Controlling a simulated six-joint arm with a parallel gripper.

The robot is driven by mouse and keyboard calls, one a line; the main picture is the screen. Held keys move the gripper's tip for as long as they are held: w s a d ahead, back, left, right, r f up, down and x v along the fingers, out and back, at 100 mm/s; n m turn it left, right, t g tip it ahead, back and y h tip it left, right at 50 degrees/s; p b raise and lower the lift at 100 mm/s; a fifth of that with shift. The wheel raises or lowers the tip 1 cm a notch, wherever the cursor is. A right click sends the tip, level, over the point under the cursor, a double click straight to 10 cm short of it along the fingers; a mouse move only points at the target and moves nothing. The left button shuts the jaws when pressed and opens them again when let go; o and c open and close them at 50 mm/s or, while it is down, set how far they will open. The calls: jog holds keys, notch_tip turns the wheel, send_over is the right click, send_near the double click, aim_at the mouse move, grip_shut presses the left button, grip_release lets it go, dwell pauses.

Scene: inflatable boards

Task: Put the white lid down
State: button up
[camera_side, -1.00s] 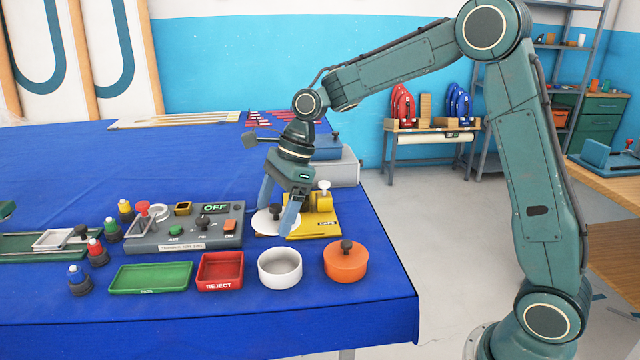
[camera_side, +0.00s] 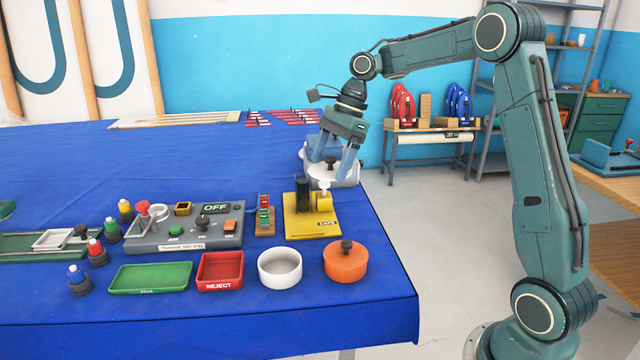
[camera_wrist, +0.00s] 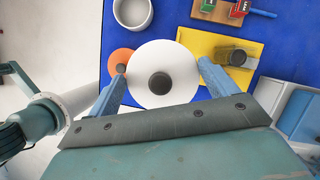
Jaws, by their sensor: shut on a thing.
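The white lid is a flat round disc with a dark knob; it shows in the wrist view (camera_wrist: 163,55) and in the side view (camera_side: 322,171). My gripper (camera_side: 328,172) is shut on it, with one blue finger at either side of the disc, as the wrist view (camera_wrist: 163,68) also shows. The lid is held up in the air, roughly level, over the right part of the blue table, above and behind the yellow stand as seen from the side. The white round pot (camera_side: 280,268) stands open near the table's front edge, apart from the lid.
The yellow stand (camera_side: 312,226) has upright parts. Left of it are a small block with red and green parts (camera_side: 264,216) and a grey control box (camera_side: 180,236). An orange lidded pot (camera_side: 345,262), a red tray (camera_side: 220,271) and a green tray (camera_side: 150,277) line the front. Open blue cloth lies at back left.

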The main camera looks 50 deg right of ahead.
notch_tip(320, 180, up, 2)
send_over(357, 231)
jog(key=d, duration=0.1)
jog(key=shift+s+d, duration=0.15)
jog(key=shift+s, duration=0.15)
jog(key=shift+f, duration=0.1)
notch_tip(357, 231, down, 16)
jog(key=shift+r, duration=0.25)
jog(key=shift+f, duration=0.1)
jog(key=shift+f, duration=2.05)
jog(key=shift+f, duration=0.15)
jog(key=o, duration=0.8)
